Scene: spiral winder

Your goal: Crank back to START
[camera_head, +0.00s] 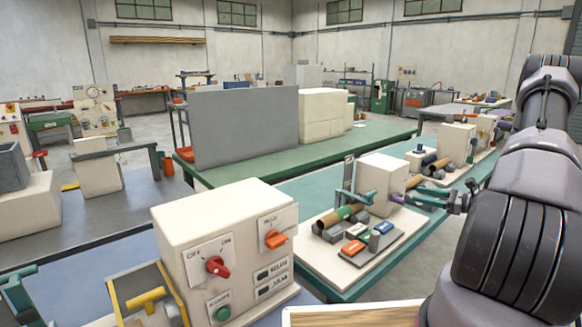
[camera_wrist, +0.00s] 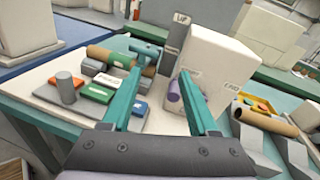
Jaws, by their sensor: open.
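The winder is a cream box (camera_head: 380,180) on a pale board, with a cardboard tube (camera_head: 335,217) at its left. The box also shows in the wrist view (camera_wrist: 195,60), where a label on its right face seems to read END. A purple cylindrical part (camera_wrist: 174,97), possibly the crank handle, sits low by the box face between my fingers. My gripper (camera_head: 424,198) is at the box's right side. In the wrist view its teal fingers (camera_wrist: 157,84) are spread apart on either side of the purple part. Whether they touch it, I cannot tell. A START mark is not readable.
A panel of coloured blocks (camera_head: 368,243) lies in front of the winder. A grey post (camera_wrist: 178,35) and a teal T-shaped part (camera_wrist: 145,50) stand behind the left finger. A cream control box (camera_head: 225,240) stands at the front left. Another winder-like station (camera_head: 457,143) is behind.

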